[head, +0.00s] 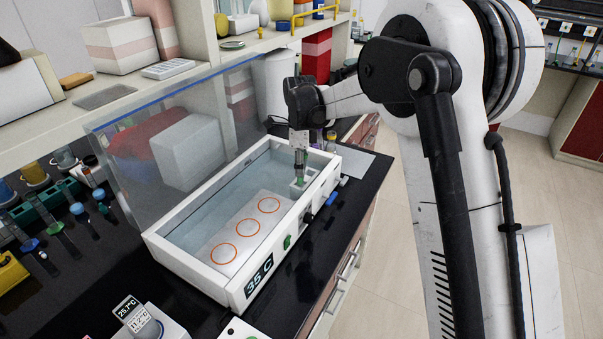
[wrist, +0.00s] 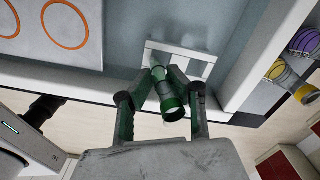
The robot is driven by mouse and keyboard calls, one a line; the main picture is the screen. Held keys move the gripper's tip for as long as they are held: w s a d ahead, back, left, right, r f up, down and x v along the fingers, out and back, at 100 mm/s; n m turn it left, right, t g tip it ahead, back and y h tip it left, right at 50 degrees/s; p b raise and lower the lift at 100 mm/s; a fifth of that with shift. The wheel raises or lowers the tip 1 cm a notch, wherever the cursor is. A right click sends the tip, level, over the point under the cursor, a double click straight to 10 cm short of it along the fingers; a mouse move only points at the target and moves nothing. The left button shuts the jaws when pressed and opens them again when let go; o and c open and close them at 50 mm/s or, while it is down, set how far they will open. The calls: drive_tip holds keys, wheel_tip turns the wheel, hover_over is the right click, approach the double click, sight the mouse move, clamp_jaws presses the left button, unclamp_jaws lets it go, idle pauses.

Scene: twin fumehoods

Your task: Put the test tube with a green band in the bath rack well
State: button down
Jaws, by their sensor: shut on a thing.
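My gripper (head: 300,165) points down over the far right end of the white water bath (head: 190,268). In the wrist view my gripper (wrist: 161,97) is shut on the test tube with a green band (wrist: 172,103), with a finger on each side. The tube is tilted in that picture, and its far end is at the white bath rack (wrist: 205,57). I cannot tell whether that end is inside a well or just above it. In the head view the rack (head: 298,185) is small and partly hidden by the gripper.
The bath floor has a pale plate with orange circles (head: 236,227). A clear raised lid (head: 120,150) stands along the bath's back side. Several coloured-band tubes (wrist: 300,45) lie beyond the bath wall. Racks and bottles (head: 50,195) crowd the left bench.

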wheel_tip(320, 180, down, 2)
drive_tip(key=shift+a+f, duration=0.1)
drive_tip(key=shift+f, duration=0.05)
drive_tip(key=c, duration=1.6)
unclamp_jaws()
drive_tip(key=shift+c, duration=0.2)
drive_tip(key=shift+r, duration=0.2)
